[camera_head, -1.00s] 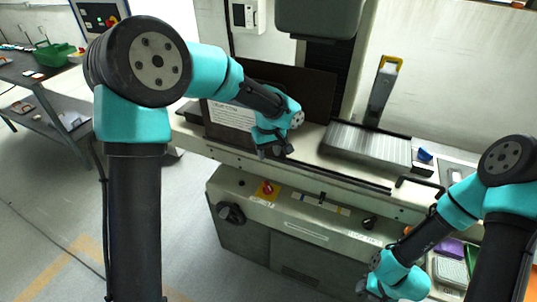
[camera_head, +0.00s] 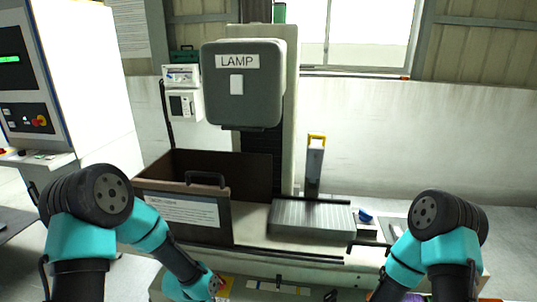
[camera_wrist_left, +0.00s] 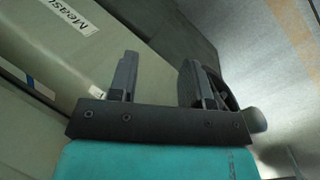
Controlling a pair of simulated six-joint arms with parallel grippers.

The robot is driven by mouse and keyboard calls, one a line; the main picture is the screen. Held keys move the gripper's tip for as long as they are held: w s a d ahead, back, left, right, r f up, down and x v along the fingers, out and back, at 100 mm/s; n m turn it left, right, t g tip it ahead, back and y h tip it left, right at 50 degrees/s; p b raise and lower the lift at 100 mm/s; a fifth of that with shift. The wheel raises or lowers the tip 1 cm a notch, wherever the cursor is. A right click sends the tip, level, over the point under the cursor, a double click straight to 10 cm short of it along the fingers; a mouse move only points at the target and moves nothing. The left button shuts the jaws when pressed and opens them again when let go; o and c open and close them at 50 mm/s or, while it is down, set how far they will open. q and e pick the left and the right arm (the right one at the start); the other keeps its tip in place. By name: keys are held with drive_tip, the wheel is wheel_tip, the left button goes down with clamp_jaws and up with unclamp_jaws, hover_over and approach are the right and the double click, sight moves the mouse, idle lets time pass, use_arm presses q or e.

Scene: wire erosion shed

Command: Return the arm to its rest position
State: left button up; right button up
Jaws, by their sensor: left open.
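My left arm comes in from the lower left in the head view and reaches down towards the bottom edge, in front of the machine. Its wrist end shows low in that view, where the fingers are hard to make out. In the left wrist view my left gripper (camera_wrist_left: 158,64) is open, with two dark fingers well apart and nothing between them. A pale machine panel with a partly visible label lies beyond the fingers. My right arm is folded down at the lower right, and its gripper is outside the frame.
The machine bed with a brown open tank (camera_head: 250,175), its handled panel (camera_head: 185,210) and a grey ribbed plate (camera_head: 312,219) stands ahead. A grey head marked LAMP (camera_head: 243,95) hangs above. A yellow-topped upright (camera_head: 315,165) stands behind the plate. A control cabinet (camera_head: 90,75) is at left.

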use_arm(q)
drive_tip(key=s+a+f+m+t, duration=0.1)
drive_tip(key=s+a+f, duration=0.2)
drive_tip(key=s+f, duration=0.5)
drive_tip(key=s, duration=0.4)
drive_tip(key=shift+s+a+f+m, duration=0.15)
drive_tip(key=shift+a+f+m, duration=0.05)
drive_tip(key=shift+a+m, duration=0.1)
idle(0.3)
